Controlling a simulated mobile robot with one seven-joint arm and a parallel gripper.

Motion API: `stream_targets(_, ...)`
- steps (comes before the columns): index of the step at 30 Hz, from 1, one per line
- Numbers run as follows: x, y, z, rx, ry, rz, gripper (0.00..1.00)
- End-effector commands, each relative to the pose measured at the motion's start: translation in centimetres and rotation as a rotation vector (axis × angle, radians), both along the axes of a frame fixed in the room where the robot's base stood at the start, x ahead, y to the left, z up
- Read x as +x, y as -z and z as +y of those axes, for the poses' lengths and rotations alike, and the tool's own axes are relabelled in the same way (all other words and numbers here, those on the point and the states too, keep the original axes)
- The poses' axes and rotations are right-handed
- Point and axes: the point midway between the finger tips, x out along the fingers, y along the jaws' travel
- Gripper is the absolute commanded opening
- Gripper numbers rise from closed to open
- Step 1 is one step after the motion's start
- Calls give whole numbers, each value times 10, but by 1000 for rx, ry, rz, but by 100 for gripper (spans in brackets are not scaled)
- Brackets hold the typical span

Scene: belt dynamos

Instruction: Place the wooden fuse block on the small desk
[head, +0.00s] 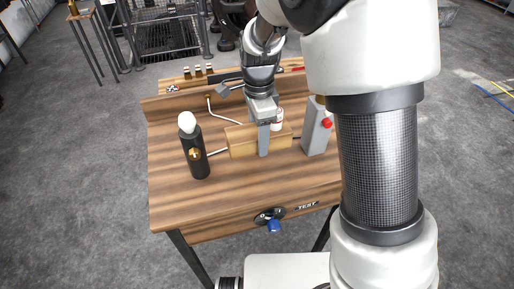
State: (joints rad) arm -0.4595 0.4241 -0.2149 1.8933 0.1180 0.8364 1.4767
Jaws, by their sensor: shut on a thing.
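The wooden fuse block (241,142) is a pale, long block at the middle of the wooden bench with the TEST label (172,215). My gripper (264,140) reaches down over it from above, with a grey finger in front of the block, and is shut on it. The block is at or just above the bench top; I cannot tell if it touches. A small wooden table (83,14) on thin dark legs stands far off at the upper left, with a small brownish thing on it. I cannot tell for certain which of these is the small desk.
A black cylinder with a white ball top (197,155) stands left of the block. A grey box with a red knob (315,132) stands close on its right. A white and red item (277,120) is just behind. Bare bench top lies in front.

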Motion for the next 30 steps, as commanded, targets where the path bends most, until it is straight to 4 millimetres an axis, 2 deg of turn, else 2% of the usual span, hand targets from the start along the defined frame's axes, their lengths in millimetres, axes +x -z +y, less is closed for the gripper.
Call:
stream_targets(3, 0, 14, 0, 0, -1, -1, 12)
stream_targets(8, 0, 23, 0, 1, -2, -2, 12)
stream_targets(15, 0, 53, 0, 1, -1, 0, 12)
stream_targets(27, 1, 59, 0, 1, -2, -3, 12)
stream_targets(28, 0, 58, 0, 0, -2, -1, 60)
stream_targets(30, 0, 58, 0, 0, -2, -1, 71)
